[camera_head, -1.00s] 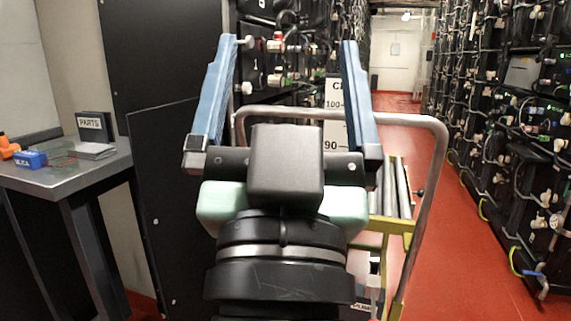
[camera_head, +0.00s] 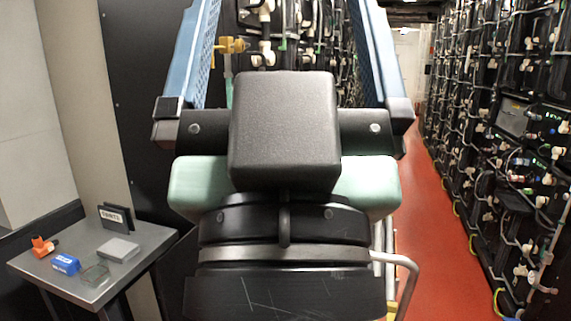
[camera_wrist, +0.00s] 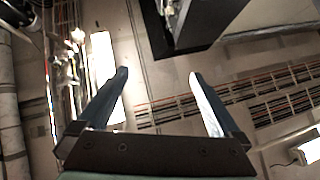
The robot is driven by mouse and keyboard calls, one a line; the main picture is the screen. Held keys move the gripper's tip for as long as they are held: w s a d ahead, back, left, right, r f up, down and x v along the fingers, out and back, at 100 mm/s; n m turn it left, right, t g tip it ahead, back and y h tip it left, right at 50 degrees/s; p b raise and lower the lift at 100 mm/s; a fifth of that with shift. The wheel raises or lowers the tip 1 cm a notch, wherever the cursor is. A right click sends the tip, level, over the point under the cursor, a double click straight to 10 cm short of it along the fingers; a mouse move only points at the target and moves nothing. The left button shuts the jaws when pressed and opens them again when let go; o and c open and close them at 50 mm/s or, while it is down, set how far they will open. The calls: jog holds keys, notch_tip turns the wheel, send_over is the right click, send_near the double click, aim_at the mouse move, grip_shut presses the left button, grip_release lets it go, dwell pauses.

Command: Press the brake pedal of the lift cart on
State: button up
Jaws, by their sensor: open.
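The lift cart shows only in part in the head view, low and right of my arm. Its bent grey handle tube (camera_head: 408,272) and a bit of yellow frame (camera_head: 392,307) stick out there. My arm hides the rest of the cart, and its brake pedal is not visible in either view. My gripper (camera_head: 285,8) is raised in front of the camera, with its two blue fingers wide apart and nothing between them. In the wrist view my gripper (camera_wrist: 159,74) is also open and empty, pointing towards the ceiling, apart from the cart.
A grey table (camera_head: 75,283) at left holds a blue box (camera_head: 66,264), an orange item (camera_head: 43,246) and a dark sign (camera_head: 116,217). Battery racks (camera_head: 500,150) line the right side. The red aisle floor (camera_head: 445,260) looks clear. A ceiling light (camera_wrist: 103,70) shows above.

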notch_tip(320, 180, up, 10)
jog(key=p, duration=0.7)
jog(key=shift+f, duration=0.2)
